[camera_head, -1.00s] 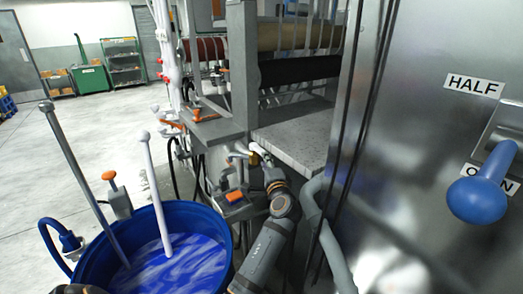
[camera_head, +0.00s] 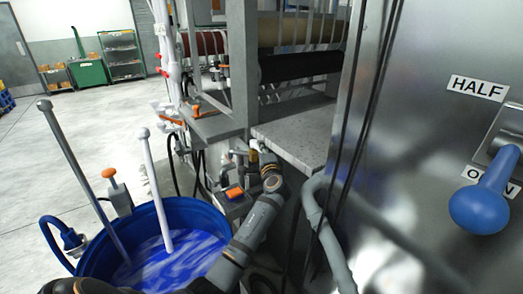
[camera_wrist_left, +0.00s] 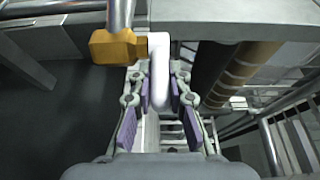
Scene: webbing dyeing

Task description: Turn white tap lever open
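The white tap lever shows in the left wrist view (camera_wrist_left: 160,72) as a smooth white bar beside a brass tap body (camera_wrist_left: 118,47). My left gripper (camera_wrist_left: 160,95) is open, with its two purple-padded fingers on either side of the lever. The lever's rounded lower end reaches in between the fingers, and a narrow gap seems to remain. In the head view my left gripper (camera_head: 267,160) is at the tap below the grey machine shelf, and it hides most of the lever. My right gripper is not in view.
A blue drum (camera_head: 185,213) of blue liquid with a white rod (camera_head: 154,190) stands left of my arm. A grey pipe (camera_head: 318,215) and a metal cabinet with a blue-knobbed lever (camera_head: 484,200) are on the right. The grey shelf (camera_head: 295,135) sits just above the tap.

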